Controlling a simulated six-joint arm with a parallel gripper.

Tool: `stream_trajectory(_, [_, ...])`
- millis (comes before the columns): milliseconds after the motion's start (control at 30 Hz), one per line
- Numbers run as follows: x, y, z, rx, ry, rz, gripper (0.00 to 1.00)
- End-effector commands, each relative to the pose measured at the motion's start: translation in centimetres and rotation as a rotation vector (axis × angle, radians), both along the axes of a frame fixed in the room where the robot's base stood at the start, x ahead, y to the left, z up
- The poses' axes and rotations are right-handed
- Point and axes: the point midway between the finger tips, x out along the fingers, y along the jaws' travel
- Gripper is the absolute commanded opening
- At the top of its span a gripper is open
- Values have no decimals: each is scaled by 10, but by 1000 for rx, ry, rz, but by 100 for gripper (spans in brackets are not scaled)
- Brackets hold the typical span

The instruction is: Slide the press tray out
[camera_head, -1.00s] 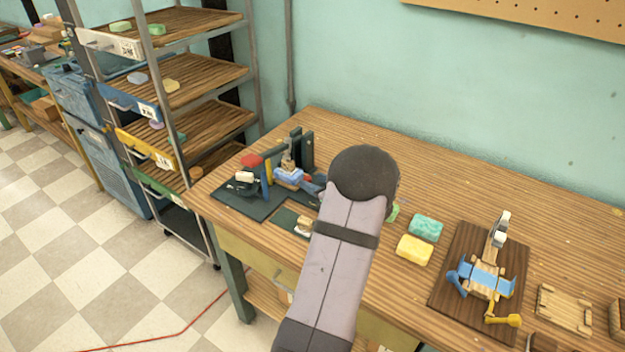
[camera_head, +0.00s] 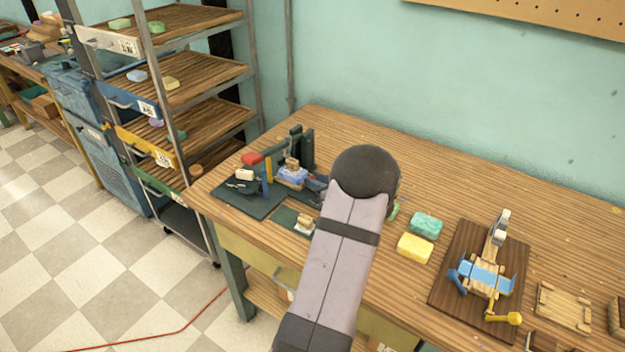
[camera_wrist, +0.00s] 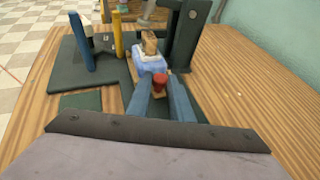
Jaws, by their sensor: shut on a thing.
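The press tray (camera_head: 293,179) is a pale blue slab among the dark green press frame (camera_head: 307,150). A small brown block sits on top of it. In the wrist view the tray (camera_wrist: 150,63) lies just beyond my fingertips, with the brown block (camera_wrist: 149,42) on it. My gripper (camera_wrist: 161,80) has its two blue-grey fingers closed around a red knob (camera_wrist: 160,84) on the near side of the tray. In the head view my arm's thick wrist hides most of the gripper.
Blue and yellow posts (camera_wrist: 117,37) stand left of the tray on the dark base plate (camera_wrist: 75,75). Green and yellow soap bars (camera_head: 414,247) lie right of my arm. A wooden board with a blue-handled fixture (camera_head: 485,275) is farther right. A shelf rack stands left.

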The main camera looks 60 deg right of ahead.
Motion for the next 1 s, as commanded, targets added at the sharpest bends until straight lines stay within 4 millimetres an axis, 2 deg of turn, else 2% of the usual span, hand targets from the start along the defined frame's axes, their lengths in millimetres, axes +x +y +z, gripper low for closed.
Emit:
stream_trajectory(33, [-15, -2, -1, 0, 2, -8, 0])
stream_trajectory(200, [-64, -2, -1, -1, 2, -11, 0])
stream_trajectory(300, [-88, -2, 0, -1, 2, -9, 0])
stream_trajectory(400, [-102, -1, 0, -1, 1, -6, 0])
stream_trajectory(500, [-108, 0, 0, -1, 2, -4, 0])
stream_trajectory(767, [-110, -1, -1, -1, 5, -6, 0])
stream_trajectory(800, [-110, -1, -1, 0, 5, -6, 25])
stream_trajectory(867, [-110, -1, -1, 0, 5, -6, 38])
stream_trajectory(1000, [-109, 0, -1, 0, 3, -4, 38])
